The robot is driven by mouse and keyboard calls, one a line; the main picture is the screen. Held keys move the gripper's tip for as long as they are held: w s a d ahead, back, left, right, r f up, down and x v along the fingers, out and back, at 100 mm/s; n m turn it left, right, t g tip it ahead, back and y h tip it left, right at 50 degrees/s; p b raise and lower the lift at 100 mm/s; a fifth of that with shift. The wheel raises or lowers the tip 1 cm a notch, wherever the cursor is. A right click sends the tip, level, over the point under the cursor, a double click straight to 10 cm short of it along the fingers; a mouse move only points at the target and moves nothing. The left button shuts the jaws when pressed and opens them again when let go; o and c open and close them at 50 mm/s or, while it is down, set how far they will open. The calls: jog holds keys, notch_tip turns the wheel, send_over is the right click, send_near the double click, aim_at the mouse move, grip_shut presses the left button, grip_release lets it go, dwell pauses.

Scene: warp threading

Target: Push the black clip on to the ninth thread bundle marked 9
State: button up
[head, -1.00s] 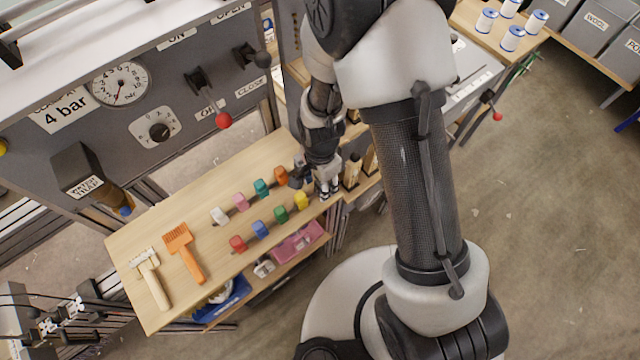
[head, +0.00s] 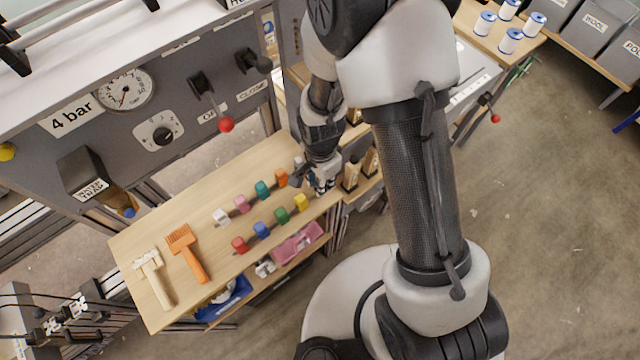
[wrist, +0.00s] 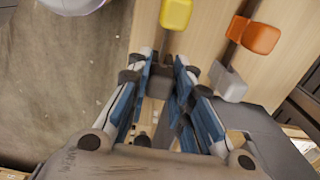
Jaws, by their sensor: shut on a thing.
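My gripper (head: 322,188) is over the right end of the wooden bench, beside the coloured clips. In the wrist view my gripper (wrist: 163,72) has its blue-sided fingers closed around a small dark block, which looks like the black clip (wrist: 160,82). I cannot make out the thread bundle or a mark 9.
Two rows of clips stand on the bench (head: 190,220), including white (head: 221,217), teal (head: 262,190), red (head: 240,245) and green (head: 282,215). A control panel (head: 180,90) stands behind.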

jog(key=shift+r+p, duration=1.3)
jog(key=shift+r, duration=0.7)
